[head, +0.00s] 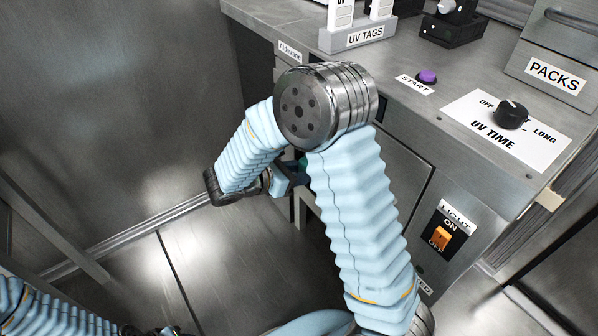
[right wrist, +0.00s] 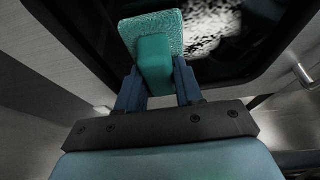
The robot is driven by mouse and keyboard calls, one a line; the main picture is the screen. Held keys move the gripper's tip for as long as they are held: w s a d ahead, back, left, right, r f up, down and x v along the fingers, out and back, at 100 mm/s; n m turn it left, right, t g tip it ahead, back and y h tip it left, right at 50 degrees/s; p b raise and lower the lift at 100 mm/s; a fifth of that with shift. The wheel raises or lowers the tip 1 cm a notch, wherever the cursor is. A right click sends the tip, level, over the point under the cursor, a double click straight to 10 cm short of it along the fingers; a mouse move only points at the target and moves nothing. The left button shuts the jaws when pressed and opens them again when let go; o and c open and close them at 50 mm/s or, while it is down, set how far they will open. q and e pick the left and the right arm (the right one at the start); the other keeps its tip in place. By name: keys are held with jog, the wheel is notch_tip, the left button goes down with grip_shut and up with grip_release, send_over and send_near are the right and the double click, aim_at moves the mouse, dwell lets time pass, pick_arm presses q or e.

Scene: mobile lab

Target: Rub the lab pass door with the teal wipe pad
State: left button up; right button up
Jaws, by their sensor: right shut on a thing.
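The teal wipe pad (right wrist: 174,22) is in my right gripper (right wrist: 157,88), whose two blue fingers are shut on the pad's block-shaped grip. In the right wrist view the pad's flat face is turned toward a dark glazed door (right wrist: 258,60) with a speckled white patch (right wrist: 207,27) beside and behind the pad. I cannot tell whether the pad touches the door. In the head view my right arm hides most of the gripper (head: 291,178) and pad, low in front of the cabinet.
The counter (head: 410,60) above carries a UV TAGS rack (head: 357,38), a purple START button (head: 427,77) and a UV TIME knob (head: 511,115). An orange light switch (head: 440,237) is on the cabinet front.

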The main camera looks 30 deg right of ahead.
jog(key=shift+d, duration=0.25)
jog(key=shift+s, duration=0.1)
jog(key=s, duration=1)
jog(key=shift+s+d+p, duration=0.25)
jog(key=shift+d+p, duration=0.15)
jog(key=shift+d, duration=0.05)
jog(key=shift+w+d+r+p, duration=0.15)
jog(key=shift+w+p, duration=0.2)
jog(key=shift+w, duration=1.65)
jog(key=shift+c, duration=0.2)
jog(key=shift+w+a+p, duration=0.25)
jog(key=shift+w+p, duration=0.05)
jog(key=shift+w, duration=1.4)
jog(key=shift+w+a+p, duration=0.2)
jog(key=shift+w+p, duration=0.1)
jog(key=shift+w, duration=1.4)
jog(key=shift+a, duration=0.1)
